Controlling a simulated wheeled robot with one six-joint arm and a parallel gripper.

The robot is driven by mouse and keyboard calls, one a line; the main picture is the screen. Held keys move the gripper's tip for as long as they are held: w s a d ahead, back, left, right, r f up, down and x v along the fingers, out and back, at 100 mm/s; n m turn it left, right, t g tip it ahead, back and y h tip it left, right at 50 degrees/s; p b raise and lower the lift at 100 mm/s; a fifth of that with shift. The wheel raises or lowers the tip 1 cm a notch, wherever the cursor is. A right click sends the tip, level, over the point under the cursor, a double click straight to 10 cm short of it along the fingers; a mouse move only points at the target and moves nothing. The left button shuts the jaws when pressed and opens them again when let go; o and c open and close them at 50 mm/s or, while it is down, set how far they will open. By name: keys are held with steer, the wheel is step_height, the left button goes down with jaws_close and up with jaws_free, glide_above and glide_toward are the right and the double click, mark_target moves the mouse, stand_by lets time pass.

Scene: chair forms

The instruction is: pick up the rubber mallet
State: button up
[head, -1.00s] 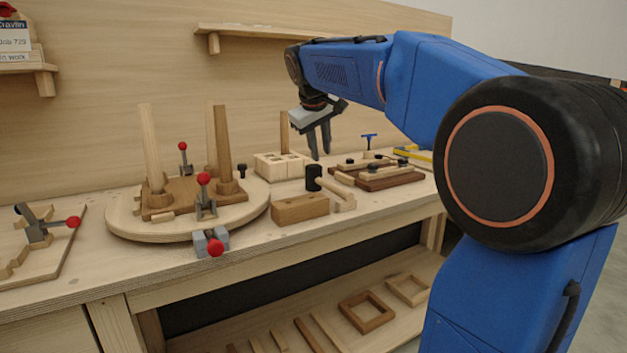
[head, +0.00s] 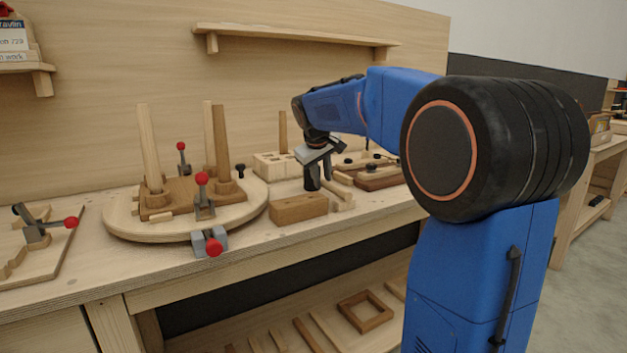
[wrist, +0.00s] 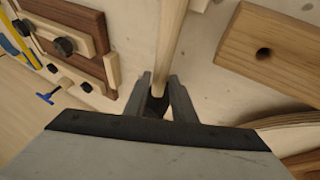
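The rubber mallet has a black head (head: 311,182) and a pale wooden handle (head: 335,189). It is on the workbench behind a wooden block. My gripper (head: 321,174) is down at the mallet, its fingers partly overlapping the black head in the head view. In the wrist view, the two fingers (wrist: 160,78) are apart on either side of the handle (wrist: 171,40), close to the head. The dark head (wrist: 156,104) shows between and beneath them. Whether the fingers touch the mallet is hard to see.
A wooden block (head: 298,208) lies just in front of the mallet. A round board (head: 125,219) with posts and red-knobbed clamps stands left. A holed block (head: 275,166) is behind. Dark boards with black knobs (head: 378,180) lie right. A shelf (head: 290,35) hangs above.

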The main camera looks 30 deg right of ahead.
mark_target(322, 180)
steer(key=shift+x, duration=1.5)
jaws_close()
steer(key=shift+r, duration=0.15)
step_height(322, 180, up, 9)
steer(key=shift+r, duration=0.4)
